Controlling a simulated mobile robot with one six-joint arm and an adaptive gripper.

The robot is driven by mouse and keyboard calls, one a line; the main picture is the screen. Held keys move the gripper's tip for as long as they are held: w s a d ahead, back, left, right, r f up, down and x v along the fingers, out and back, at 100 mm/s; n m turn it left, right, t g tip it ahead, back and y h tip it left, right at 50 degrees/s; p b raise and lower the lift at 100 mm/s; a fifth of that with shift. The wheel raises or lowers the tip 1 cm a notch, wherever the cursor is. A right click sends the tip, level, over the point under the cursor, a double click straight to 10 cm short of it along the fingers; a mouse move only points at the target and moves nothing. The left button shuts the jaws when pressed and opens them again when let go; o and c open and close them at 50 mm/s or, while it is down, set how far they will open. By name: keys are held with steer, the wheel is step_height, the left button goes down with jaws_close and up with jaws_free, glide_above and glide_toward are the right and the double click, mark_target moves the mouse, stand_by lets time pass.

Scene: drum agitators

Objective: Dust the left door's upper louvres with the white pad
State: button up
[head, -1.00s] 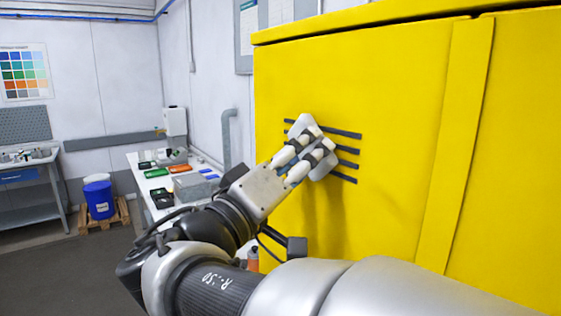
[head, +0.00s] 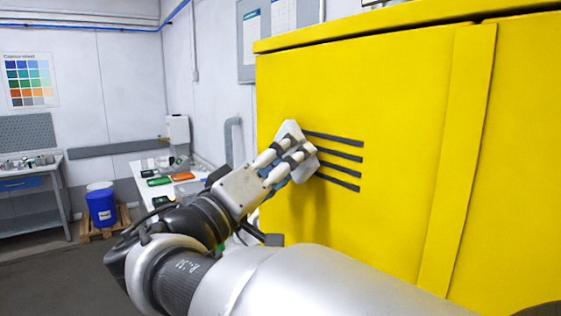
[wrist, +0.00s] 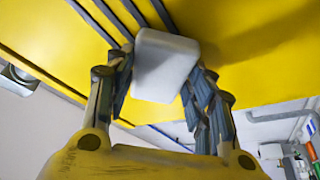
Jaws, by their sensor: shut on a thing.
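My gripper (head: 279,164) is shut on the white pad (head: 291,131). In the head view the pad is at the left end of the dark upper louvres (head: 340,156) of the yellow left door (head: 400,110). The pad hides the louvres' left ends. In the wrist view the pad (wrist: 165,66) sits between the two fingers, with louvres (wrist: 120,22) running up to its edge. The pad looks close against the door; I cannot tell for sure whether it touches.
A vertical yellow strip (head: 459,155) stands right of the door. Behind my arm is a white bench (head: 172,184) with small items. A blue drum (head: 101,207) stands on a pallet at the far left. Dark floor (head: 60,270) is clear at lower left.

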steer(key=shift+s+a+b, duration=0.15)
steer(key=shift+s+a, duration=0.6)
steer(key=shift+a, duration=0.35)
steer(key=shift+s+a+b, duration=0.15)
steer(key=shift+s+a, duration=0.6)
steer(key=shift+a, duration=0.35)
steer(key=shift+s+a+b, duration=0.2)
steer(key=shift+s+a, duration=0.25)
steer(key=shift+a, duration=0.15)
steer(key=shift+s+a+b, duration=0.15)
steer(key=shift+s+a, duration=0.25)
steer(key=shift+a, duration=0.2)
steer(key=w+d+f+b, duration=0.1)
steer(key=w+d+b, duration=0.2)
steer(key=d+b, duration=0.1)
steer(key=shift+w+d+f, duration=0.4)
steer(key=shift+d, duration=0.4)
steer(key=shift+w+d+b, duration=0.5)
steer(key=shift+w+d, duration=0.1)
steer(key=shift+d, duration=0.3)
